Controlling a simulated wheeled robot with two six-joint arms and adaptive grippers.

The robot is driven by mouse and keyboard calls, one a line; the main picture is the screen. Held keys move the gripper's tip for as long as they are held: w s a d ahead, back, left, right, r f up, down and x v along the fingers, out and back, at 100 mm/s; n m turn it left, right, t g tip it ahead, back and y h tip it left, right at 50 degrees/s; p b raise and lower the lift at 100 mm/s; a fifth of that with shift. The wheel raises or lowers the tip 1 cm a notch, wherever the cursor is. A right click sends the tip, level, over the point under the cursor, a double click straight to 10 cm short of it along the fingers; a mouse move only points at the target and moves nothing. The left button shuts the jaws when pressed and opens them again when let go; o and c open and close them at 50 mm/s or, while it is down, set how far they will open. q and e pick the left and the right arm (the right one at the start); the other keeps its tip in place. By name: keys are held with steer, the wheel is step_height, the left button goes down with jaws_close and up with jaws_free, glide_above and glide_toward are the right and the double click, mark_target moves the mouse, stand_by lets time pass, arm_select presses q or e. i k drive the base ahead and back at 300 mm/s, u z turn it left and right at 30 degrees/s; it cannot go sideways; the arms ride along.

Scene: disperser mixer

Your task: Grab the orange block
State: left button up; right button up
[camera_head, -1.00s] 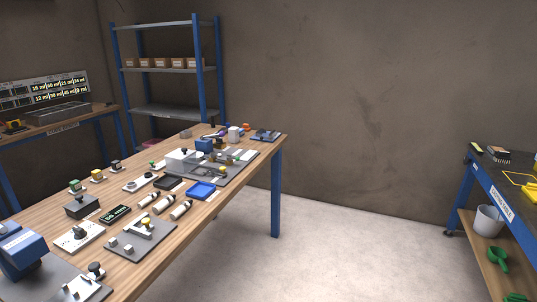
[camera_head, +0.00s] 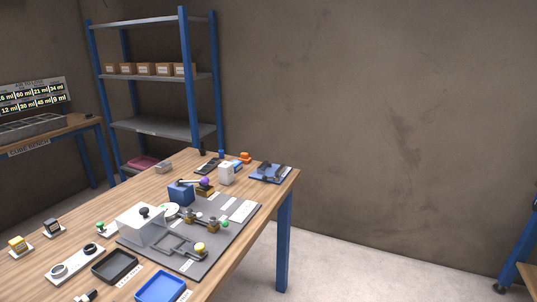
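A small orange object (camera_head: 245,158), which looks like the orange block, sits near the far edge of the wooden table (camera_head: 228,267). It is small in this view and its exact shape is hard to make out. A white container (camera_head: 226,174) stands just in front of it to the left, and a blue item lies close by it. A separate yellow block (camera_head: 17,243) sits on a small white base at the left of the table. Neither of my grippers is in view.
A grey board (camera_head: 205,262) with fittings and a white box (camera_head: 141,225) fills the table's middle. Black (camera_head: 115,266) and blue (camera_head: 162,288) trays lie in front. A blue clipboard-like item (camera_head: 270,173) is at the far right corner. Open floor lies right of the table.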

mark_target(244, 157)
steer(key=z, duration=0.8)
steer(key=i, duration=2.6)
steer(key=u, duration=3.15)
